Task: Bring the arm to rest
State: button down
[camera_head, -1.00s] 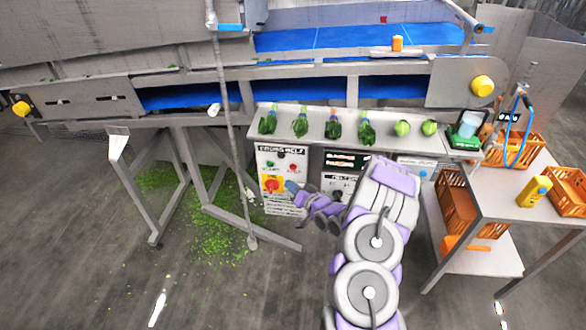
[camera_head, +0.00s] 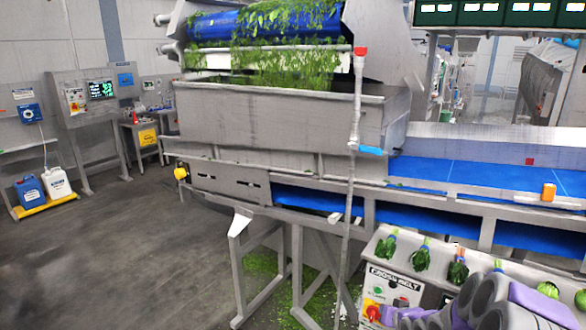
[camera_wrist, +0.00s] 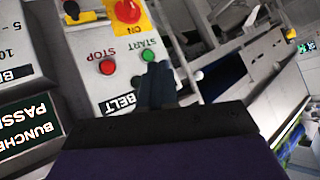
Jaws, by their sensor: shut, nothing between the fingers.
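My arm shows at the lower right of the head view, bent, and reaches left across the front of the control box (camera_head: 392,283) marked "CROSS BELT". My gripper (camera_head: 375,313) is at its far end, close to the red rotary switch on yellow (camera_head: 371,306). In the wrist view my gripper (camera_wrist: 156,86) has its dark fingers together, with nothing between them. They overlap the box face below the green START button (camera_wrist: 148,55), beside the red STOP button (camera_wrist: 107,67). The rotary switch (camera_wrist: 128,12) is at the top. I cannot tell whether the fingertips touch the box.
Bunched greens (camera_head: 421,254) lie in a row on the shelf above the box. The blue conveyor (camera_head: 460,172) runs behind it. A steel upright pipe (camera_head: 348,230) and slanted frame legs (camera_head: 240,268) stand to the left. The grey floor (camera_head: 120,240) farther left is open.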

jog(key=s+a+r+g, duration=0.4)
jog(key=s+r, duration=0.1)
jog(key=s, duration=1)
jog(key=s+a+r+n+g+h, duration=0.1)
jog(key=s+a+r+g, duration=0.3)
jog(key=s, duration=1.1)
jog(key=s+a+r+n+g, duration=0.1)
jog(key=s+a+r+g, duration=0.3)
jog(key=s, duration=1.2)
notch_tip(320, 180, up, 4)
jog(key=shift+a+f, duration=0.1)
jog(key=shift+a, duration=0.75)
